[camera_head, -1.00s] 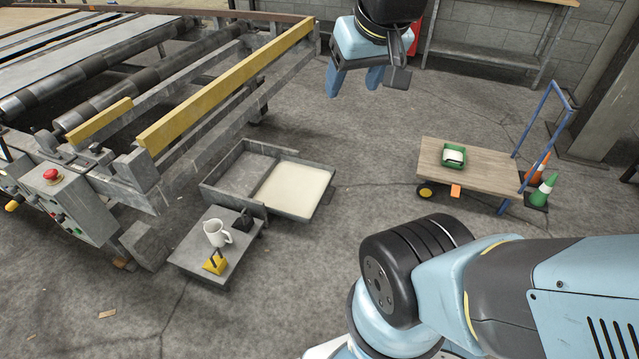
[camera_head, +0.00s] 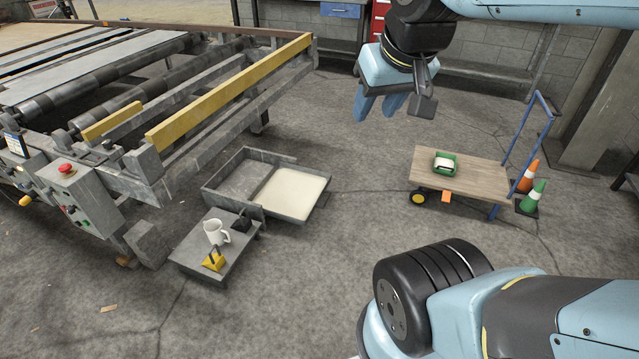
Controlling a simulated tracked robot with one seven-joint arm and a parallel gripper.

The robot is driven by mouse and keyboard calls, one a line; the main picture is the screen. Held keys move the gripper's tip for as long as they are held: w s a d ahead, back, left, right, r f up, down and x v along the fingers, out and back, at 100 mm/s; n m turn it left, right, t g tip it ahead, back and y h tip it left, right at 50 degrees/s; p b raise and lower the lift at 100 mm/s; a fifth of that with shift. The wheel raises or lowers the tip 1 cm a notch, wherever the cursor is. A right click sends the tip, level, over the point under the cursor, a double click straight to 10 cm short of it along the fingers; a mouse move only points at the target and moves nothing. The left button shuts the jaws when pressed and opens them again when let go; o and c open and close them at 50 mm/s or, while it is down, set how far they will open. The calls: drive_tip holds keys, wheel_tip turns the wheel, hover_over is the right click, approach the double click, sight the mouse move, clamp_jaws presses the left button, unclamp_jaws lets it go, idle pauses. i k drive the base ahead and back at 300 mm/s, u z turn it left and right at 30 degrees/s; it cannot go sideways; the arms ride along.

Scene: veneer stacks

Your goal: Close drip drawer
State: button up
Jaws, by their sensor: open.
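The drip drawer (camera_head: 318,214) is a shallow grey metal tray on the floor beside the machine frame. It sticks out to the right from under the machine (camera_head: 180,128), and a pale cream layer (camera_head: 289,192) covers its right part. Its left part is bare grey metal. My gripper (camera_head: 379,104) hangs in the air above and to the right of the drawer, fingers down, apart from it. It is open and empty.
A wooden cart (camera_head: 470,181) with a green box (camera_head: 445,163) and cones (camera_head: 532,197) stand right. The floor between is clear.

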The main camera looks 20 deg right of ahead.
sight(290, 193)
drive_tip(key=z, duration=0.35)
drive_tip(key=i, duration=1.55)
drive_tip(key=u, duration=0.05)
drive_tip(key=k, duration=1.15)
drive_tip(key=z, duration=0.3)
drive_tip(key=i, duration=0.75)
drive_tip(key=u, duration=0.3)
